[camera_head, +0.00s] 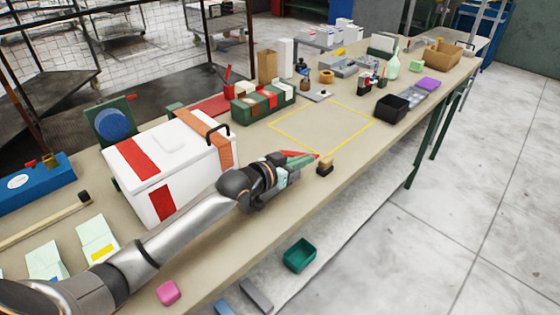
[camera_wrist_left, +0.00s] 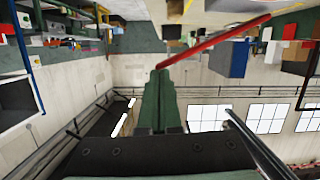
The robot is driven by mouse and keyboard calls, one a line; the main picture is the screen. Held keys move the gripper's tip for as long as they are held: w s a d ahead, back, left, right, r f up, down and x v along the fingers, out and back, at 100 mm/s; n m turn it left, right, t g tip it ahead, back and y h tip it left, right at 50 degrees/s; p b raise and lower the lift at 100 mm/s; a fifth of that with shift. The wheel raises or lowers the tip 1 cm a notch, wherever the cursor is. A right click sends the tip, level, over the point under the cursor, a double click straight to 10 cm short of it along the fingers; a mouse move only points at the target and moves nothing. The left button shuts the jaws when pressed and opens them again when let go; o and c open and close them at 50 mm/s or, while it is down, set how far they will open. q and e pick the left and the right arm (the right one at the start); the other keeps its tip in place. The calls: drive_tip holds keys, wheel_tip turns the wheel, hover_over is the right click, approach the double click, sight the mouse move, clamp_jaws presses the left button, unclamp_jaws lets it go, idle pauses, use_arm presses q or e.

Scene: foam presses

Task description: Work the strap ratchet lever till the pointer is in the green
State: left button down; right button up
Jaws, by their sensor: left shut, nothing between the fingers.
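A white box (camera_head: 150,160) with red patches stands on the bench, with an orange strap (camera_head: 218,145) over its right end. My left gripper (camera_head: 306,161) is right of the box, low over the bench's front part, its green fingers shut and empty. A thin red lever (camera_head: 297,154) shows at its fingertips; in the left wrist view the red lever (camera_wrist_left: 215,40) slants across just beyond the closed fingertips (camera_wrist_left: 160,74). I cannot tell whether they touch. The ratchet body is hidden behind my gripper. No pointer or green zone can be made out. My right gripper is not in view.
A small block with a dark top (camera_head: 325,168) sits just right of my gripper. A yellow-outlined area (camera_head: 345,112) of the bench is clear. A green crate (camera_head: 262,112) stands behind, a black bin (camera_head: 391,108) to the right. A green bin (camera_head: 299,254) is below the bench's front edge.

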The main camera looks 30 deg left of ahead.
use_arm(q)
drive_tip(key=v, duration=0.8)
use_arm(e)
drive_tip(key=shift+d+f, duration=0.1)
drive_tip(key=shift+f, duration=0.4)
use_arm(q)
drive_tip(key=shift+b, duration=0.35)
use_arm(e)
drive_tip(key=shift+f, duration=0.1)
